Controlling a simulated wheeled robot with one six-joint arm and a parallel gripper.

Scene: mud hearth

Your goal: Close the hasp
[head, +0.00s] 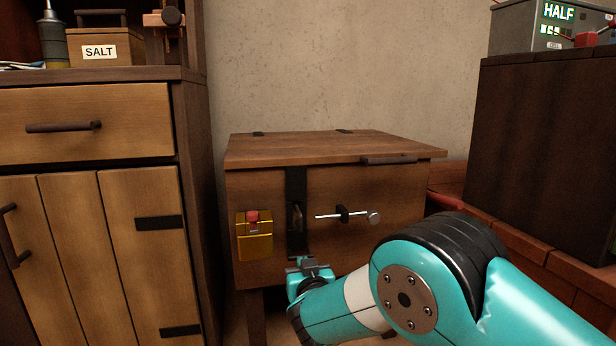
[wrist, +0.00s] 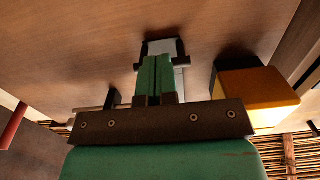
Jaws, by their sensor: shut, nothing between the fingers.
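The hasp (head: 297,185) is a dark strap on the front of a wooden chest (head: 395,200), running down from under the lid's front edge. A grey metal piece shows at its middle. In the wrist view a pale metal plate with dark edges (wrist: 163,46), apparently part of the hasp, lies just beyond my fingertips. My gripper (head: 308,264) is at the strap's lower end, with its fingers (wrist: 155,77) together and empty. I cannot tell whether they touch the hasp, or whether the strap sits over its staple. The chest lid (head: 320,147) is down.
A yellow box with a red top piece (head: 255,242) is on the chest front, left of the hasp. A metal rod in a dark bracket (head: 343,214) sticks out to the right. A wooden cabinet (head: 100,210) stands left; a dark block (head: 545,150) stands right.

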